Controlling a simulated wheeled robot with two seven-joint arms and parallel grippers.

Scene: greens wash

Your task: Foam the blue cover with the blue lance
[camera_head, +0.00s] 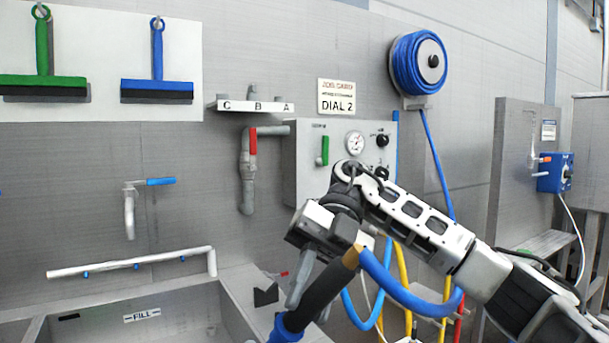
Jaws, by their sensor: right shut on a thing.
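My right gripper (306,272) comes in from the right and is shut on the blue lance (325,288). The lance has a dark grip, a brass-coloured fitting at its upper end and a blue part at its lower end. It is tilted, lower end to the left, over the right edge of the sink. A thick blue hose (398,288) runs from its fitting to the right. The far end of the lance is cut off by the bottom of the picture. I cannot make out a blue cover. My left gripper is out of view.
A steel sink (240,318) lies at the lower left, with a white pipe (130,265) above it. A grey control box (300,165) with a gauge and knobs is behind my right arm. A blue hose reel (418,62) hangs above; blue and yellow hoses hang below the box.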

